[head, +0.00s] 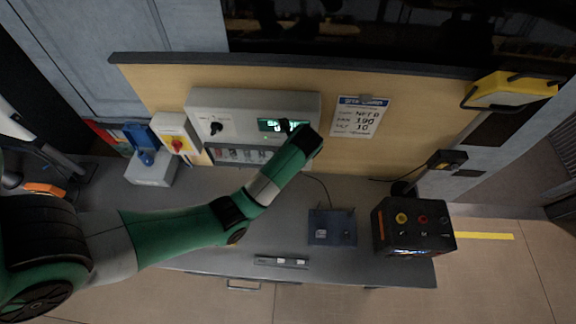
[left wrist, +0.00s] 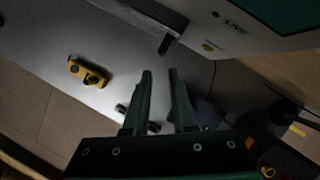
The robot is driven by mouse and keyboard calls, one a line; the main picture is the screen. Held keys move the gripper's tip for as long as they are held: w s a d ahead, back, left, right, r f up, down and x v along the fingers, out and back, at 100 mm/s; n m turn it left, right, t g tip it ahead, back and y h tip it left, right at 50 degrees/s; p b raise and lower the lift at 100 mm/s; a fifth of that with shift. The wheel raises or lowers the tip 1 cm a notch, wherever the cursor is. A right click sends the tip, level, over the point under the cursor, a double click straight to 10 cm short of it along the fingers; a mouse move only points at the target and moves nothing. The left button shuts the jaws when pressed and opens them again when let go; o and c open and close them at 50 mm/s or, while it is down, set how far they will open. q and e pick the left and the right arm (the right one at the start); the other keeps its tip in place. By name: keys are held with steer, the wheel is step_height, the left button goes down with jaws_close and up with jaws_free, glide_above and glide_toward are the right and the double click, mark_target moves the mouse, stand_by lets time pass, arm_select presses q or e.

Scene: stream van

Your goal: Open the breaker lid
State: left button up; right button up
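A pale control panel (head: 208,108) stands against the wooden backboard, with a black knob on its left and a lit green display. A row of small switches (head: 238,155) shows along its lower edge; I cannot clearly make out a lid there. My left arm reaches across the table, its wrist in front of the panel's right end and hiding part of it. In the left wrist view my left gripper (left wrist: 160,76) is open and empty, its fingers apart. Ahead of it are the panel's face (left wrist: 235,32), marked LIVE, and a dark bar (left wrist: 168,42) at its edge. My right gripper is not in view.
A yellow-and-white switch box (head: 176,138) and a blue-lidded box (head: 143,148) stand left of the panel. A black button box (head: 412,228) and a dark blue tray (head: 331,228) are on the right. A yellow object (left wrist: 88,72) lies on the grey table.

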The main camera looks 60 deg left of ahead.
arm_select(q)
steer(key=b+x, duration=0.1)
steer(key=x, duration=1)
steer(key=shift+a+f+b, duration=0.1)
steer(key=shift+a+b, duration=0.1)
steer(key=shift+b, duration=0.1)
jaws_close()
stand_by(0.9)
